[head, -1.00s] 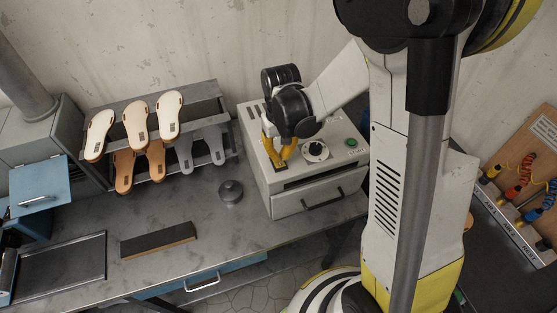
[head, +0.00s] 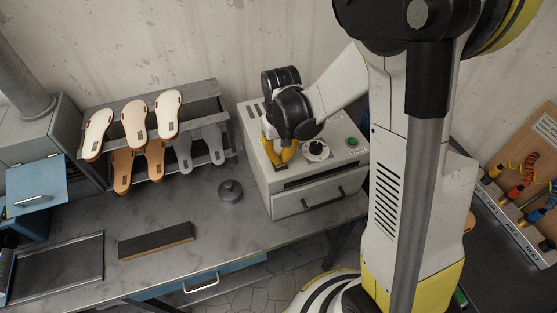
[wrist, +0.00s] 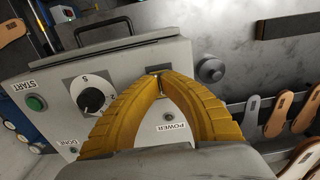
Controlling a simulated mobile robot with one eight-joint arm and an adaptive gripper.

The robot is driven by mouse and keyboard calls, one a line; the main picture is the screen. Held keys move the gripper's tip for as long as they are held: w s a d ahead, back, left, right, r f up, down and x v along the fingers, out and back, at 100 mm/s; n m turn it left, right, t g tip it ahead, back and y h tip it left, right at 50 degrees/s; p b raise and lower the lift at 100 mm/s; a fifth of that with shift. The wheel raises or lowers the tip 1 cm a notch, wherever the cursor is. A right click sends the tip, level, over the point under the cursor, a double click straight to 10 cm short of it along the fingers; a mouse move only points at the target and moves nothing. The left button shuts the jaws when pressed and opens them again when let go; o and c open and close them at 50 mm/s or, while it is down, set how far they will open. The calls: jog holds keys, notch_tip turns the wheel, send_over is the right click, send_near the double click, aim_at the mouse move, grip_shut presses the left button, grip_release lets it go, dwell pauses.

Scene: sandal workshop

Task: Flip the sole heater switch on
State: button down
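The sole heater (head: 262,185) is a pale grey box on the bench with a front drawer, a round dial (head: 316,150) and a green START button (head: 352,142). My gripper (head: 280,165) is over the left part of its top panel, with yellow fingers pointing down. In the wrist view the two fingertips (wrist: 158,72) come together near the panel's edge, beside the POWER label (wrist: 175,127). A small dark piece shows at the tips; the switch itself is mostly hidden by the fingers. Whether they grip it is unclear.
A rack (head: 230,140) with several soles stands left of the heater. A small round dark weight (head: 230,191) and a dark bar (head: 156,240) lie on the bench (head: 220,235). Bare bench lies between them. A tool board (head: 530,170) is at the far right.

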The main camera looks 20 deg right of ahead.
jog(key=shift+f+b, duration=1.05)
jog(key=shift+f, duration=0.05)
dwell(0.3)
jog(key=shift+r, duration=0.15)
jog(key=shift+r+p, duration=2.25)
jog(key=shift+r, duration=1.2)
